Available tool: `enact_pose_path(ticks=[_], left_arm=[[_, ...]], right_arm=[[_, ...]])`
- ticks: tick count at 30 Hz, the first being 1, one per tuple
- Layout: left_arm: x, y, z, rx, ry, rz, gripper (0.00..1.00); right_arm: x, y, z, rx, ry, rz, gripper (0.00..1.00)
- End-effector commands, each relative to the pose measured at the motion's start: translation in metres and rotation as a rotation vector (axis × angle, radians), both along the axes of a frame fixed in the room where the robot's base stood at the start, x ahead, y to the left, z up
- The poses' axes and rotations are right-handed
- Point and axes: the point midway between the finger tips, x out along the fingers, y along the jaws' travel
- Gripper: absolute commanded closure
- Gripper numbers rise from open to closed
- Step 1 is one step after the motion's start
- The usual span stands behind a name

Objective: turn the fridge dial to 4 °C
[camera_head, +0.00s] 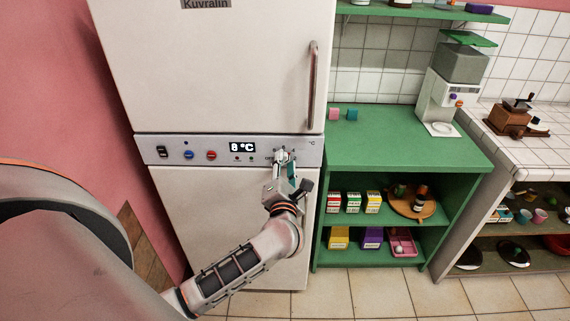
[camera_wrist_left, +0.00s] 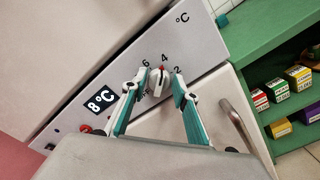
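The white fridge (camera_head: 225,75) has a grey control strip across its middle. The display (camera_head: 242,147) reads 8 °C, and the display in the left wrist view (camera_wrist_left: 101,101) reads the same. The fridge dial (camera_wrist_left: 159,82) is a small pale knob with a red mark at its upper end, near the printed 4. The numbers 6, 4 and 2 show around it. My left gripper (camera_wrist_left: 161,75) is open, with one fingertip on each side of the dial; I cannot tell whether they touch it. My right gripper is out of view.
A black switch (camera_head: 162,152), a blue button (camera_head: 188,154) and a red button (camera_head: 211,155) sit left on the strip. A vertical door handle (camera_head: 312,85) is above. A green shelf (camera_head: 400,150) with boxes stands close on the right.

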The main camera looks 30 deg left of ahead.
Motion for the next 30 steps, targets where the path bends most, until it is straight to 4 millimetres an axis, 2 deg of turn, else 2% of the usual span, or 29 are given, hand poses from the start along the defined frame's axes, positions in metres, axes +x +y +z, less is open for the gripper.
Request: enact_pose_path(ticks=[10,14,30], left_arm=[[0.000,0.000,0.000,-0.001,-0.001,0.000,0.59],[-0.006,-0.004,-0.001,-0.002,0.000,-0.001,0.59],[-0.088,-0.054,-0.001,-0.003,0.001,0.000,0.59]], right_arm=[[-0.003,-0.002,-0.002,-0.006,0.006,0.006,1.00],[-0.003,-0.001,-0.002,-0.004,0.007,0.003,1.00],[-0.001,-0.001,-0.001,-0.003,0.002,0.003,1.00]])
